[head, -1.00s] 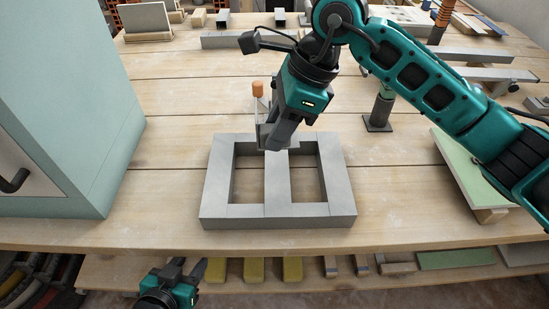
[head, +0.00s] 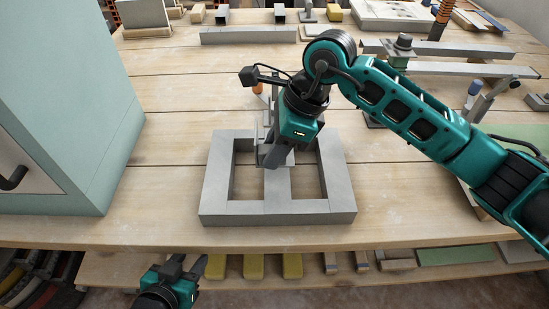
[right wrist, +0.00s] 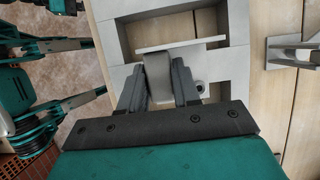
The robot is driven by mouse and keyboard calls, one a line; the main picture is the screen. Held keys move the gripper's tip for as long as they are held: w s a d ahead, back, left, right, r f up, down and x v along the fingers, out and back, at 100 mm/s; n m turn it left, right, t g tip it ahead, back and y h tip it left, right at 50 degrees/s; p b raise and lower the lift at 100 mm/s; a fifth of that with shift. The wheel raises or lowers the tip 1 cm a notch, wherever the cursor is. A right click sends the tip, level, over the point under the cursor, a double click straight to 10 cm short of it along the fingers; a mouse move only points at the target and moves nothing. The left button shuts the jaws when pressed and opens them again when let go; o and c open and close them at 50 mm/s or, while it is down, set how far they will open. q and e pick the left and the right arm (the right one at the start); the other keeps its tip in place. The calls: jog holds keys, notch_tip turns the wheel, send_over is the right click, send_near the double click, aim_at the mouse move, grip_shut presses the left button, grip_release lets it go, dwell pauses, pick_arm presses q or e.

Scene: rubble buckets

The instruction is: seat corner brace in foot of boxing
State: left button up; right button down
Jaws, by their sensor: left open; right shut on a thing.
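The boxing (head: 338,185) is a grey frame on the bench with two openings and a middle bar. My right gripper (head: 270,163) is over its far middle part, fingers pointing down, shut on a grey corner brace (head: 257,157). In the right wrist view the brace (right wrist: 158,75) sits between the fingers of the gripper (right wrist: 160,88), close to the grey boxing (right wrist: 113,32). I cannot tell whether the brace touches the boxing; the gripper hides part of it. My left gripper (head: 187,268) is open and empty, low in front of the bench edge.
A pale green cabinet (head: 85,110) stands on the left. Grey bars (head: 248,35) and other parts lie at the back. Yellow blocks (head: 253,266) lie on the lower shelf.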

jog(key=shift+f, duration=1.65)
pick_arm(q)
jog(key=shift+f, duration=0.1)
pick_arm(e)
jog(key=shift+f, duration=0.1)
jog(key=shift+f+b, duration=0.15)
jog(key=shift+b, duration=0.25)
jog(key=c, duration=0.8)
grip_release()
pick_arm(q)
jog(key=shift+w+d+r, duration=0.2)
jog(key=shift+w, duration=0.05)
jog(key=shift+r+p, duration=0.1)
jog(key=shift+p, duration=0.2)
